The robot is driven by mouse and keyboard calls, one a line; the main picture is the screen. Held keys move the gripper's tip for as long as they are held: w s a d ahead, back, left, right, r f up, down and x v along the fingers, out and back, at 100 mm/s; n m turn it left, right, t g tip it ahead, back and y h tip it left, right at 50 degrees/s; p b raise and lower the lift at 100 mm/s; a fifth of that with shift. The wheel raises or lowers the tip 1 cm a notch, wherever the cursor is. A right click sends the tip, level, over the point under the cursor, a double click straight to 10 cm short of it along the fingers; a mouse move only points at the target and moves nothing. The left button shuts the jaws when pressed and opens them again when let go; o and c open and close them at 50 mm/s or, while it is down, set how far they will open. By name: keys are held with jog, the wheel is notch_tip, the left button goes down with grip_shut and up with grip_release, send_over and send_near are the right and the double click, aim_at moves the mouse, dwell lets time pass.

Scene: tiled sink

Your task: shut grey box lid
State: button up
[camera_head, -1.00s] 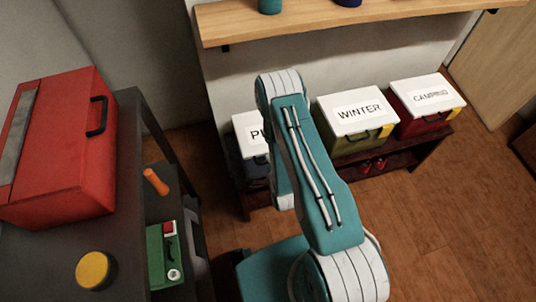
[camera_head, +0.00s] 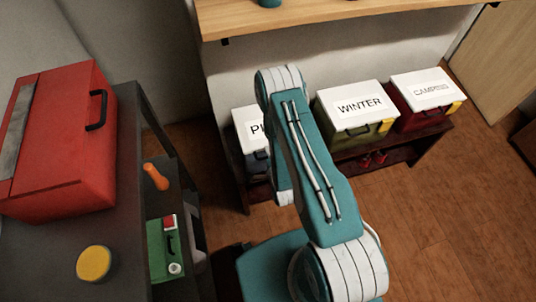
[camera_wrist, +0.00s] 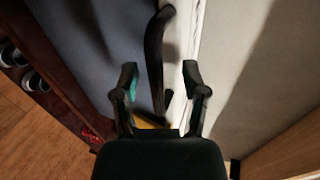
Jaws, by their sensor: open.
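The grey box (camera_head: 254,162) stands at the left end of the low bench, with a white lid (camera_head: 246,121) and a label partly hidden by my arm. In the head view I cannot tell whether the lid is fully down. The wrist view shows the box's blue-grey front (camera_wrist: 90,45), a black handle (camera_wrist: 154,60) and the pale lid (camera_wrist: 235,60) from close by. My gripper (camera_wrist: 160,72) is open, its two fingers apart, with the handle and the lid's edge in view between them. My arm hides my gripper in the head view.
A green WINTER box (camera_head: 358,112) and a red CAMPING box (camera_head: 428,98) stand to the right on the bench. Shoes (camera_wrist: 36,81) sit on the bench's lower shelf. A dark workbench with a red toolbox (camera_head: 70,140) is at left. The right floor is clear.

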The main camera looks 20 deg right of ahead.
jog(key=v, duration=0.8)
jog(key=shift+s, duration=0.4)
dwell(0.5)
jog(key=shift+r, duration=0.15)
jog(key=w+r+n+g, duration=0.2)
jog(key=w+r+n, duration=0.3)
jog(key=w+r, duration=0.55)
notch_tip(320, 180, up, 14)
jog(key=s+n+g, duration=0.1)
jog(key=n+g, duration=0.1)
jog(key=n, duration=0.2)
jog(key=s+r+n+g, duration=0.4)
jog(key=s+r+n, duration=0.5)
jog(key=s+r, duration=0.9)
jog(key=s, duration=0.4)
jog(key=shift+s+r, duration=0.35)
jog(key=shift+s, duration=0.05)
